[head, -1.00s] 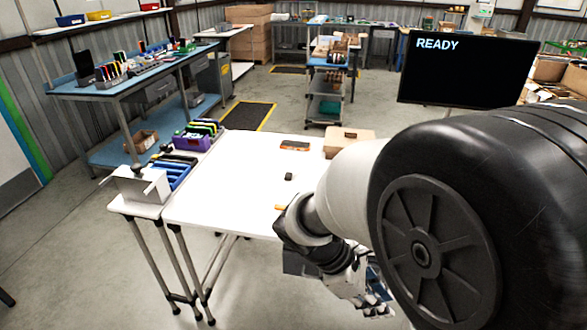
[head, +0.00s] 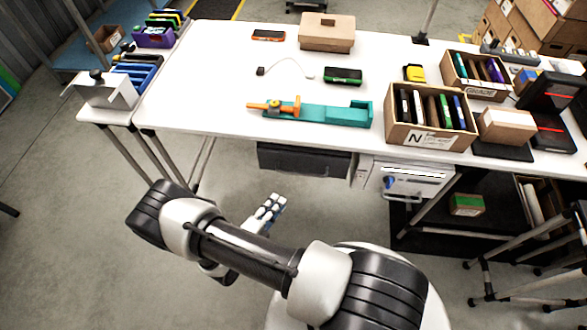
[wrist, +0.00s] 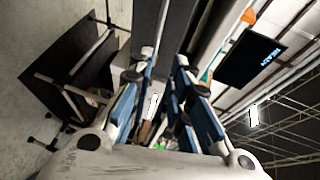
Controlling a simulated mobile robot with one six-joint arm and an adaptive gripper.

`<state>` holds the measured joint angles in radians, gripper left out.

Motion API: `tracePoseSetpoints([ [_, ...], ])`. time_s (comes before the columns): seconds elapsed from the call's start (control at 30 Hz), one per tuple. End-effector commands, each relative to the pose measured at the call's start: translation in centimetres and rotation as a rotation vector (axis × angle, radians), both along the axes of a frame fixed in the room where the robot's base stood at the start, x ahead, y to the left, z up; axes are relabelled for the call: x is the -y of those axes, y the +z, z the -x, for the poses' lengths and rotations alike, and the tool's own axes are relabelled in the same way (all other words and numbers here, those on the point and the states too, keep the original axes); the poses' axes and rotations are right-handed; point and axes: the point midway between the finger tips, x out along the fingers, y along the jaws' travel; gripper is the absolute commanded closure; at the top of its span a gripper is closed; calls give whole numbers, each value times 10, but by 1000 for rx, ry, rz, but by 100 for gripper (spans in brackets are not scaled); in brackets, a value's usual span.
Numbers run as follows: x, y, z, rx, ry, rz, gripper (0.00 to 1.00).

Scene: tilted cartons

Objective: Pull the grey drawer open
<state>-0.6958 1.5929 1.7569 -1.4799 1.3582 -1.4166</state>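A dark grey drawer (head: 305,160) hangs under the front edge of the white table (head: 215,85), left of a light metal unit. It looks shut. My gripper (head: 276,203) is in front of and below the drawer, apart from it, over the floor. In the wrist view my gripper (wrist: 165,56) has its two blue and white fingers spread with an empty gap between them. A dark grey surface (wrist: 207,30) lies beyond the fingertips there; I cannot tell if it is the drawer.
A light metal unit (head: 405,180) with a blue lever hangs right of the drawer. A teal fixture (head: 330,112) with an orange clamp sits on the table above the drawer. Cartons of folders (head: 430,120) stand at the right. Floor in front of the drawer is clear.

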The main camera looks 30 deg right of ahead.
Motion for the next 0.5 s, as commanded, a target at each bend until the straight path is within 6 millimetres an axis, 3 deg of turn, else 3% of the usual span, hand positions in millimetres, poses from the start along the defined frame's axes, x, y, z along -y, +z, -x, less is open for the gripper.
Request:
tracePoseSetpoints([
  [0.23, 15, -9, -7, -21, 16, 16, 82],
  [0.5, 63, -21, -37, -19, 12, 14, 82],
])
